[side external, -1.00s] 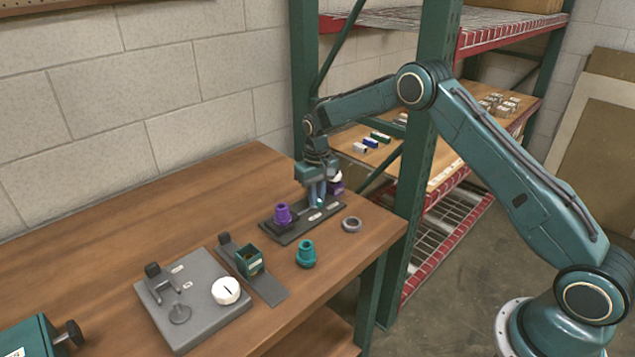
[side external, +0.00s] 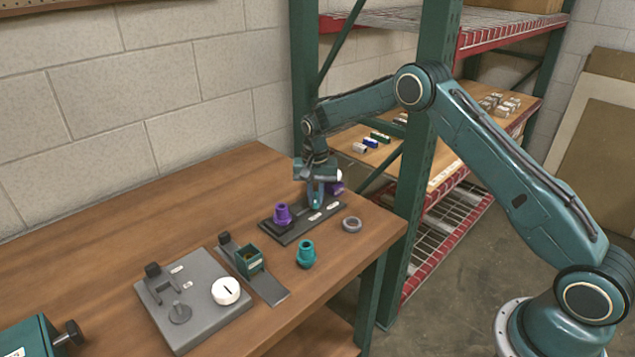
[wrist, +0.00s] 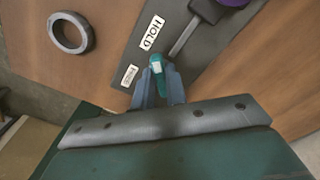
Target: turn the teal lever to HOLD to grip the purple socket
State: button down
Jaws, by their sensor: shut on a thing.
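The purple socket (side external: 282,214) stands upright at the left end of a dark plate (side external: 290,236). In the wrist view a purple edge (wrist: 234,2) shows at the top right, beside a black clamp block (wrist: 207,10) with a grey bar. The teal lever (wrist: 157,72) is on this plate, near the white HOLD label (wrist: 152,32) and a second, smaller label (wrist: 129,76). My gripper (wrist: 160,80) is shut on the lever, one finger on each side. In the side view my gripper (side external: 316,200) is low over the plate's right part. The lever's lower end is hidden.
A grey ring (side external: 351,224) and a teal socket (side external: 305,254) stand near the front edge. Another purple part (side external: 335,188) is partly hidden behind my gripper. A small green box (side external: 249,260) and a grey board with a white dial (side external: 226,290) are to the left.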

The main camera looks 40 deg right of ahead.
aim_at(315, 198)
jog(key=c, duration=1.4)
grip_release()
jog(key=shift+c, duration=0.2)
jog(key=shift+r, duration=0.1)
notch_tip(315, 198, up, 14)
